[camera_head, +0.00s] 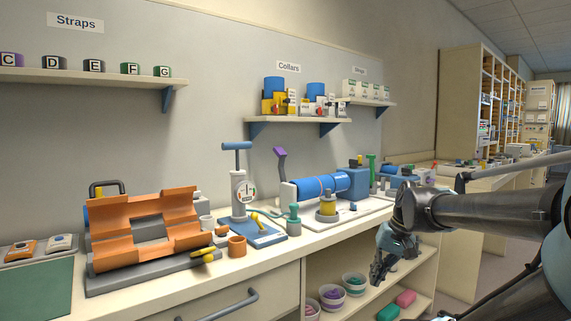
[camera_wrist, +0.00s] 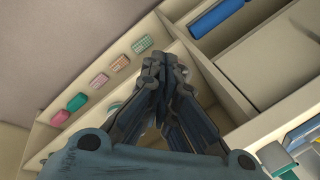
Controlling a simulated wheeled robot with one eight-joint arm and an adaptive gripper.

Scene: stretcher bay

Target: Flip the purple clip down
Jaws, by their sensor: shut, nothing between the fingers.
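The purple clip (camera_head: 281,158) stands raised, slightly tilted, above the left end of a blue cylinder (camera_head: 320,185) on the counter in the head view. A white end piece (camera_head: 288,194) stands below it. My gripper (camera_head: 379,278) hangs to the right of and below the clip, well apart from it, in front of the open shelves under the counter. Its fingers are together and empty; they also show shut in the wrist view (camera_wrist: 157,62). I cannot make out the clip in the wrist view.
A yellow-and-grey piece (camera_head: 327,205) and a teal-topped post (camera_head: 293,214) stand in front of the cylinder. A blue-handled pump (camera_head: 238,185) and an orange cradle (camera_head: 144,225) are to the left. The counter (camera_head: 345,226) edge lies between my gripper and the clip.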

